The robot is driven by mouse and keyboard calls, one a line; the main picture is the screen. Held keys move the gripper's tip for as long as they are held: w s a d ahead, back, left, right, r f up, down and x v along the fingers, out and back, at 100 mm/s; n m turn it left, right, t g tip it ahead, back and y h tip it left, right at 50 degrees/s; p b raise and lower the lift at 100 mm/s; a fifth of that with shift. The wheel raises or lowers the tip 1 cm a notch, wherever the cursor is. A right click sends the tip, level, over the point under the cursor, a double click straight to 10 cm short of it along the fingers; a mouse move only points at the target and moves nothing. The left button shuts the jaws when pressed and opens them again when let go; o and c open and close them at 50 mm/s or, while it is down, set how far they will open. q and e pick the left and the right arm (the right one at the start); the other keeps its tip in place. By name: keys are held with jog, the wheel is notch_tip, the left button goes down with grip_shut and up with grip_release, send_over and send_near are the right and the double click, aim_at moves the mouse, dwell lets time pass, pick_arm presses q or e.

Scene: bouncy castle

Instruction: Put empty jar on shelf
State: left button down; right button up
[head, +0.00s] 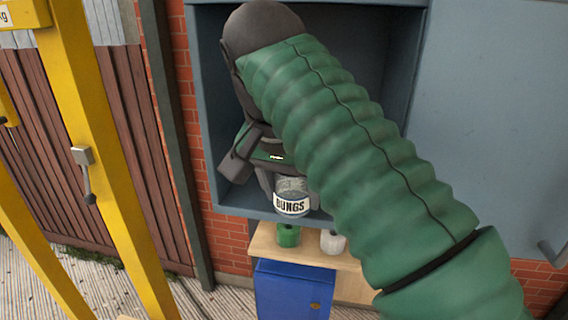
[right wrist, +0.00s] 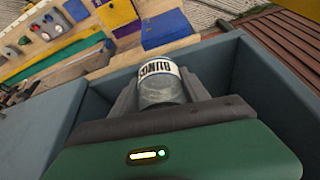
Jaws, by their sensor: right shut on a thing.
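A clear jar (head: 291,196) with a white label reading "BUNGS" is in the head view, below my right wrist. My right gripper (head: 275,190) is shut on it, at the lower front of the blue-grey shelf box (head: 201,100). The jar (right wrist: 158,84) also shows in the right wrist view, between the two fingers of my right gripper (right wrist: 155,92), with the box walls around them. I cannot tell whether the jar touches the shelf floor. My green right arm hides much of the box. My left gripper is not in view.
Below the box is a wooden bench (head: 305,253) with a green container (head: 288,236), a whitish container (head: 332,242) and a blue cabinet (head: 292,290) under it. A yellow frame (head: 100,160) stands at the left. A blue-grey panel (head: 490,120) is at the right.

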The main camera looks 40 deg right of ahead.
jog(key=w+d+p, duration=0.1)
jog(key=d, duration=0.1)
jog(key=w+d, duration=0.1)
jog(key=d, duration=0.1)
jog(key=w+d+p, duration=0.1)
jog(key=d, duration=0.1)
jog(key=shift+r+p, duration=0.15)
jog(key=shift+p, duration=0.15)
jog(key=shift+w+a+f, duration=0.1)
jog(key=shift+a+f, duration=0.3)
jog(key=shift+f, duration=0.4)
jog(key=shift+a, duration=0.4)
jog(key=shift+d+f, duration=0.1)
jog(key=shift+f, duration=0.15)
jog(key=o, duration=1)
jog(key=shift+d, duration=0.2)
jog(key=o, duration=0.3)
jog(key=shift+d, duration=0.15)
jog(key=shift+o, duration=0.3)
jog(key=shift+d+f, duration=0.1)
jog(key=shift+d, duration=0.2)
jog(key=shift+a+r, duration=0.3)
jog(key=shift+r, duration=0.15)
jog(key=p+v, duration=0.1)
jog(key=v, duration=1)
jog(key=shift+a+p, duration=0.15)
jog(key=shift+p, duration=0.15)
jog(key=shift+r, duration=0.25)
